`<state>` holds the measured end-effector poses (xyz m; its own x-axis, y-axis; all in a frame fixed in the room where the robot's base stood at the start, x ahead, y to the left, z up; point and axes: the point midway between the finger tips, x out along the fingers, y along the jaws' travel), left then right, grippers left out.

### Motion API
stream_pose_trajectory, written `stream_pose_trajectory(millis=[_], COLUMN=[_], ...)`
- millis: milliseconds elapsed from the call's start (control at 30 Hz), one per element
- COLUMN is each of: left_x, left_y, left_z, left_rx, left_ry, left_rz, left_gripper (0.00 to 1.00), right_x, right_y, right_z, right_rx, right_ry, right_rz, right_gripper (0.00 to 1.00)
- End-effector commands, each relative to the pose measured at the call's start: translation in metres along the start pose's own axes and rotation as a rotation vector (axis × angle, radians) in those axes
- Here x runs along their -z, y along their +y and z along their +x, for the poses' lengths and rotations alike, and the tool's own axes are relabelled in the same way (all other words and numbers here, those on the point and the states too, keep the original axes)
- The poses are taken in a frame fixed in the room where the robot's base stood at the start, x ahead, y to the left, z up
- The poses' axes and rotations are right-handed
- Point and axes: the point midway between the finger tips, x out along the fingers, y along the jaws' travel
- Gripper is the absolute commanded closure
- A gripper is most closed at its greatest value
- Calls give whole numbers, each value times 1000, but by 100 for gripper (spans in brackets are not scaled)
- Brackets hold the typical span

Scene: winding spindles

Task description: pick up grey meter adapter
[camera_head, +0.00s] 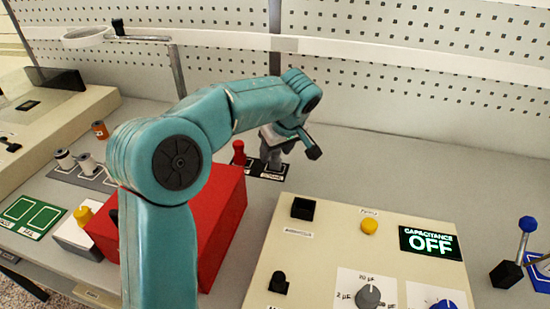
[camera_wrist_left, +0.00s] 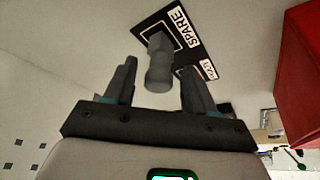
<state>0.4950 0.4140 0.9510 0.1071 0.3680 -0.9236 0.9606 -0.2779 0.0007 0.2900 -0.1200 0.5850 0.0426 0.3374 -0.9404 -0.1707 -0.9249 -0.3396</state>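The grey meter adapter (camera_wrist_left: 159,68) stands on a black mat (camera_wrist_left: 151,22) labelled SPARE. In the head view the adapter (camera_head: 273,156) is partly hidden under my left gripper (camera_head: 291,148). In the left wrist view my left gripper (camera_wrist_left: 157,82) is open, with one dark finger to each side of the adapter and visible gaps between. I cannot tell how deep the fingers reach along it. My right gripper is in neither view.
A red adapter (camera_head: 239,153) stands just left of the grey one. A red box (camera_head: 228,220) is in front of it, beside my left arm. A beige capacitance panel (camera_head: 330,258) with knobs fills the front right. Bare bench (camera_head: 400,165) lies to the right.

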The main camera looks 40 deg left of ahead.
Motion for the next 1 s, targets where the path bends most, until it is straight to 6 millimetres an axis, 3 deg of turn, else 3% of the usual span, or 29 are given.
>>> stream_pose_trajectory(millis=[33,133,567,767,1000], left_x=[0,0,3,18,48], left_y=[0,0,0,1,1], left_z=[0,0,-9,-43,-116], left_rx=[0,0,-1,-5,-5], left_ry=[0,0,0,2,1], left_rz=[0,0,0,-3,-3], left_gripper=[64,95,96,96,96], right_x=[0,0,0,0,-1], right_y=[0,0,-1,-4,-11], right_z=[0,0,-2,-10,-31], right_rx=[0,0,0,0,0], right_ry=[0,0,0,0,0], right_rz=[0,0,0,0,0], right_gripper=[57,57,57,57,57])
